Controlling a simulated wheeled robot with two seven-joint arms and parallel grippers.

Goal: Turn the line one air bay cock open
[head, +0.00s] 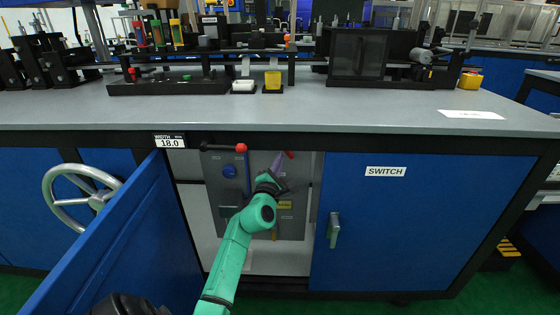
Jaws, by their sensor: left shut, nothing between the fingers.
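The open bay (200,163) under the bench holds a grey panel (216,170). At its top, a dark bar ends in a red ball (241,148). I cannot tell which of these is the line one air cock. My left gripper (272,180) is inside the bay in front of the panel, shut and empty. It and my green arm hide part of the panel. My right gripper is out of view.
The blue door (130,240) swings out to the left of my arm. A closed blue door (400,225) marked SWITCH, with a grey-green handle (334,229), is at the right. The grey bench top (330,107) overhangs the bay. A handwheel (80,198) is at the left.

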